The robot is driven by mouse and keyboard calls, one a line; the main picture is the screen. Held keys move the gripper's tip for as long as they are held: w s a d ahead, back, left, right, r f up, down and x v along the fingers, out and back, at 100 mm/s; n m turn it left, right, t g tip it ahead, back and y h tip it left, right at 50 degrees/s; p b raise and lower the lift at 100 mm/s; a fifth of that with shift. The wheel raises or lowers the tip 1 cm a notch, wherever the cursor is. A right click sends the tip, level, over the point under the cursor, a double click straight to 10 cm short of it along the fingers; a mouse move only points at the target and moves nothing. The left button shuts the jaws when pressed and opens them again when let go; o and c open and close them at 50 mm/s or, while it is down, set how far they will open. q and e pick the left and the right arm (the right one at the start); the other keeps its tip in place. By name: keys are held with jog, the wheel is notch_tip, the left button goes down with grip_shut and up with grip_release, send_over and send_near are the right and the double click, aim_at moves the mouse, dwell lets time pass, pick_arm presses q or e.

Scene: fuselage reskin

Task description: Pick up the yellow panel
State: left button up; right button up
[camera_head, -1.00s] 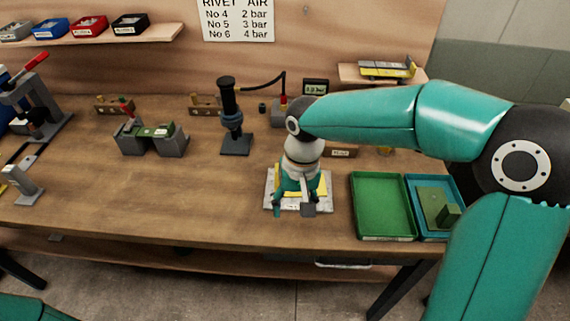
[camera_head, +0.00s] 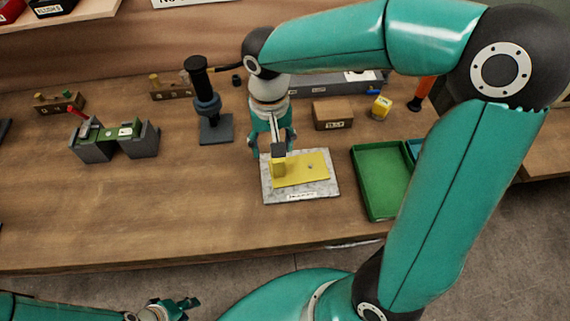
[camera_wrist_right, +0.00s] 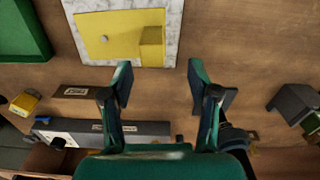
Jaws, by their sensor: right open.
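The yellow panel (camera_head: 312,167) lies flat on a pale mottled slab (camera_head: 301,194) with a label on its front edge. A raised yellow block (camera_head: 278,170) stands at the panel's left end. In the right wrist view the panel (camera_wrist_right: 118,42) and its block (camera_wrist_right: 152,46) are just beyond the fingertips. My right gripper (camera_head: 272,152) is open and empty, at the back left edge of the slab, close to the block. It also shows in the right wrist view (camera_wrist_right: 162,75). My left gripper (camera_head: 182,306) is low at the bottom edge, away from the panel, its jaws too small to judge.
A green tray (camera_head: 380,205) stands right of the slab, with a blue tray (camera_head: 413,150) partly hidden by my arm. A cardboard box (camera_head: 332,115) and a small yellow box (camera_head: 381,107) are behind. A dark upright tool (camera_head: 208,110) stands back left.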

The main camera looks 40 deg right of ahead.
aim_at(277, 166)
notch_tip(277, 166, down, 4)
jog(key=shift+d+f, duration=0.1)
jog(key=f, duration=0.3)
jog(key=f+p, duration=0.1)
jog(key=shift+s+d+f, duration=0.1)
jog(key=shift+d+f, duration=0.25)
jog(key=shift+d, duration=0.05)
jog(key=shift+f, duration=0.3)
jog(key=shift+c, duration=0.3)
grip_shut()
jog(key=shift+r, duration=0.15)
